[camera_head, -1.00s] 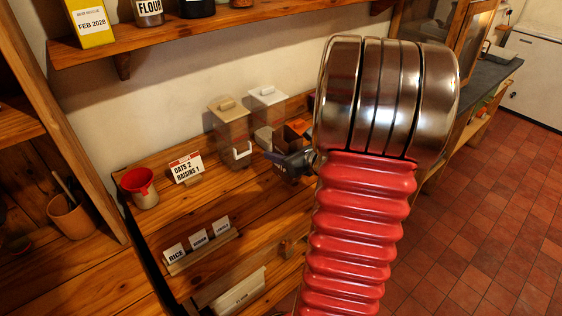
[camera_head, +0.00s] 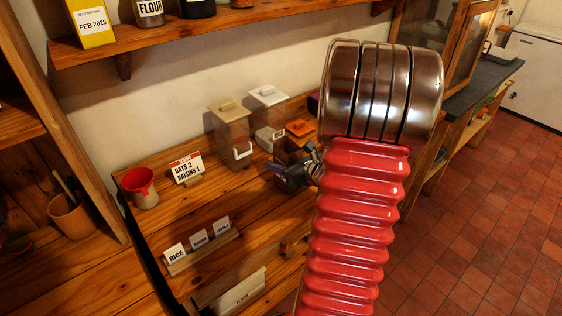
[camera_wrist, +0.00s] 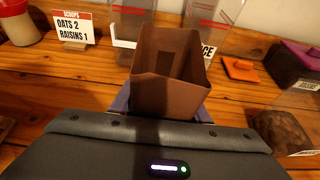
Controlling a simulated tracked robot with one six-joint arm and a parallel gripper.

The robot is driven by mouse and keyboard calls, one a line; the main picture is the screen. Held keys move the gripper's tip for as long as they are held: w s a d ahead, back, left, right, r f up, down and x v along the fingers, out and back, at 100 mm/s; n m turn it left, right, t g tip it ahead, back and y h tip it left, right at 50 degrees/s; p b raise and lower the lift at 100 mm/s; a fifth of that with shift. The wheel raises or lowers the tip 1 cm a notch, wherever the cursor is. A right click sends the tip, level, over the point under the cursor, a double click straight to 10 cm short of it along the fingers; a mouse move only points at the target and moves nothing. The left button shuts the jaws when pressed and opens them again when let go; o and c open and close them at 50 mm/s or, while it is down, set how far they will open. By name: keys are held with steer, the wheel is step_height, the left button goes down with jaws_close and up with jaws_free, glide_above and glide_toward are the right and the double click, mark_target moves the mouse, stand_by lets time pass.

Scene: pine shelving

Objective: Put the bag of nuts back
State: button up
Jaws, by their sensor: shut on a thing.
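My gripper (camera_wrist: 163,112) is shut on a brown, open-topped, bag-like container (camera_wrist: 170,65), held roughly upright between its bluish fingers. I take this for the bag of nuts, but its contents are too dark to make out. In the head view, the dark gripper (camera_head: 293,175) and the brown container (camera_head: 287,152) are over the right part of the wooden counter, in front of the clear bins. My arm hides part of the area to their right. I cannot tell whether the container touches the counter.
Two lidded clear bins, one tan-lidded (camera_head: 231,130) and one white-lidded (camera_head: 268,115), stand at the back. An orange lid (camera_wrist: 240,69) lies right of them. A brown lumpy thing (camera_wrist: 283,133) is at right. An oats and raisins card (camera_head: 187,168) and red-topped pot (camera_head: 141,187) stand left.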

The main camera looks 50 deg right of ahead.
steer(key=o, duration=1.1)
steer(key=shift+f, duration=0.1)
steer(key=shift+s+r, duration=0.2)
steer(key=v, duration=1.1)
steer(key=shift+s+a+r, duration=0.1)
steer(key=shift+s, duration=0.15)
